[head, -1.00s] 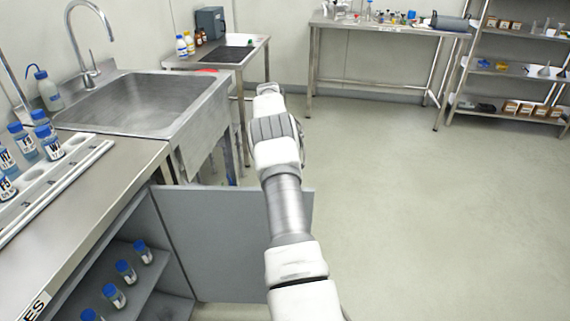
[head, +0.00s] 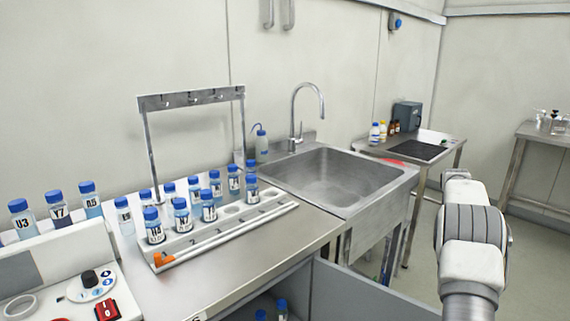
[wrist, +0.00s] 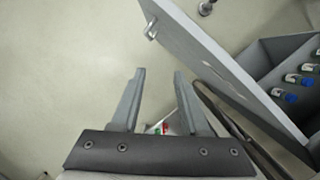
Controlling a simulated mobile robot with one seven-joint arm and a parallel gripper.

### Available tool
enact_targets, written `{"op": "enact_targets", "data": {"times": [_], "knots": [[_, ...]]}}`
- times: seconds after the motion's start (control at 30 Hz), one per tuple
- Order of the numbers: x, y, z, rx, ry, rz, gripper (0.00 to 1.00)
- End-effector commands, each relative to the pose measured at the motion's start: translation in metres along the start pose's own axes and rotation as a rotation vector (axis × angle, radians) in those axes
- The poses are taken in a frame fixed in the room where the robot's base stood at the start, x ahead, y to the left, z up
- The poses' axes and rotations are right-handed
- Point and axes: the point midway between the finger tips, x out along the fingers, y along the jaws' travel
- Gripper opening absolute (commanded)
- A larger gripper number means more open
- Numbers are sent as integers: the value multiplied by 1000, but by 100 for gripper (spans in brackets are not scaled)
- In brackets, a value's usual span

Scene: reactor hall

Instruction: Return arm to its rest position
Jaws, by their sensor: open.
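My gripper (wrist: 158,98) shows in the wrist view with its two fingers apart and nothing between them. It hangs over the pale floor, to the left of the open grey cabinet door (wrist: 215,62). In the head view my arm rises at the lower right, in front of the sink bench, and the gripper itself cannot be made out there.
The open cabinet door (head: 365,295) stands out below the counter (head: 245,282). A rack (head: 262,214) of blue-capped bottles stands on the counter beside a steel sink (head: 335,180). Capped bottles (wrist: 292,97) sit inside the cabinet. Free floor (wrist: 70,70) lies to the left in the wrist view.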

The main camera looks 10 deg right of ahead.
Motion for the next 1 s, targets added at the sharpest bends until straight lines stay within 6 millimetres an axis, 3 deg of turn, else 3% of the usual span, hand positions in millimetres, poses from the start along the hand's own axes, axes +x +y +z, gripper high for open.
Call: {"op": "enact_targets", "data": {"times": [0.03,0.2,0.5,0.73,1.0], "knots": [[-21,-12,6,-3,30,6,45],[-68,-51,28,-7,116,17,45],[-130,-122,86,-27,267,25,45],[-154,-174,143,-52,381,21,45],[-155,-227,215,-88,512,9,45]]}}
